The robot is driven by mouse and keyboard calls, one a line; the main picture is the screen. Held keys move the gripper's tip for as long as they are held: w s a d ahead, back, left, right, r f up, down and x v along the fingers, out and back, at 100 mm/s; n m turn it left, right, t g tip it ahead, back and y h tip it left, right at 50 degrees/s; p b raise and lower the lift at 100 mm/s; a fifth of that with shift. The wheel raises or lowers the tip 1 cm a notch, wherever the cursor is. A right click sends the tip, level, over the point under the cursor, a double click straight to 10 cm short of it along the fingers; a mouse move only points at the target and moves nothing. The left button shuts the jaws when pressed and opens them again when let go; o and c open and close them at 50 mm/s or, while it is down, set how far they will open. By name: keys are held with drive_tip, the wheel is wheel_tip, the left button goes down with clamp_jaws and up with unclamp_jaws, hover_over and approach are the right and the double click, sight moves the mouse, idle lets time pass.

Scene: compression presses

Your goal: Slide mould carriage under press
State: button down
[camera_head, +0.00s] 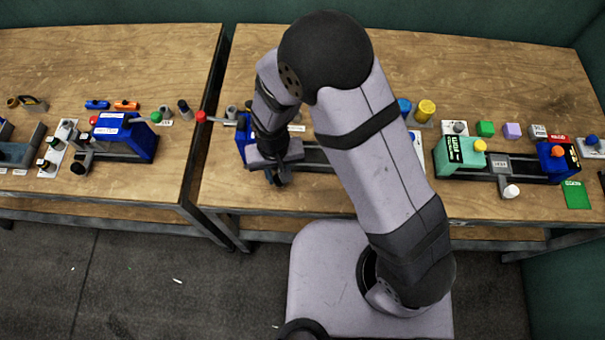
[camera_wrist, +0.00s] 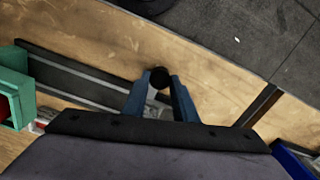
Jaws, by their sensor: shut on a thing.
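My gripper (camera_wrist: 160,95) has its two fingers closed around a round black knob (camera_wrist: 160,78). The carriage body that would carry this knob is mostly hidden behind the gripper, so its place on the rail cannot be told. A dark grey rail (camera_wrist: 75,80) runs left from the gripper in the wrist view, towards a green press block (camera_wrist: 15,88) with a red part. A blue block (camera_wrist: 292,163) stands at the lower right. In the head view, my gripper (camera_head: 277,178) is low at the rail's (camera_head: 316,157) left part, beside the blue block (camera_head: 242,145).
A red-tipped rod (camera_head: 201,117) reaches left over the gap between the benches. A second station with a blue press (camera_head: 125,138) stands on the left bench. Another, with a teal block (camera_head: 458,157), stands at the right. Bare wood (camera_head: 310,195) lies in front of the rail.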

drive_tip(key=a, duration=0.4)
drive_tip(key=shift+a, duration=0.1)
drive_tip(key=shift+r, duration=0.1)
drive_tip(key=c, duration=1.4)
unclamp_jaws()
drive_tip(key=shift+a, duration=0.15)
drive_tip(key=shift+c, duration=0.2)
wheel_tip(320, 180, up, 7)
drive_tip(key=b, duration=0.2)
drive_tip(key=shift+r, duration=0.1)
